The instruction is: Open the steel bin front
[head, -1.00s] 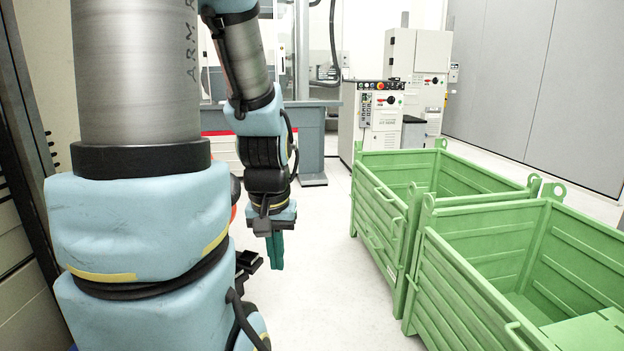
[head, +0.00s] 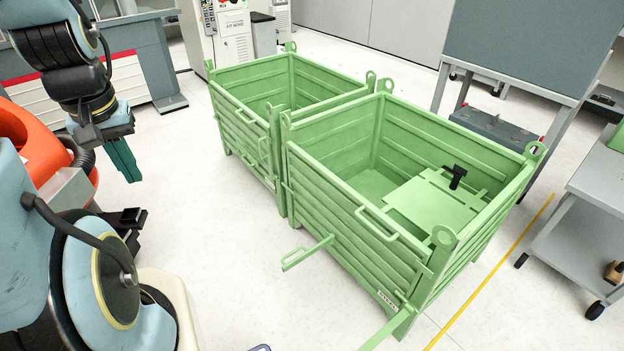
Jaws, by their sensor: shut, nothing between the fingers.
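Two green steel bins stand side by side on the floor in the head view. The nearer bin (head: 410,125) has a ribbed front wall (head: 335,215) facing left, upright and closed. A loop handle (head: 377,224) is on its upper edge. Two green bars stick out from the front, one at its left end (head: 308,253) and one at its lower right (head: 385,332). The farther bin (head: 238,143) has its side up too. My gripper (head: 124,160) hangs left of both bins, well apart from them. Its teal fingers point down, shut and empty.
A green panel (head: 430,205) with a black piece (head: 455,177) lies inside the nearer bin. A grey trolley (head: 570,210) and a yellow floor line (head: 490,270) are to the right. Floor (head: 200,220) between my gripper and the bins is clear.

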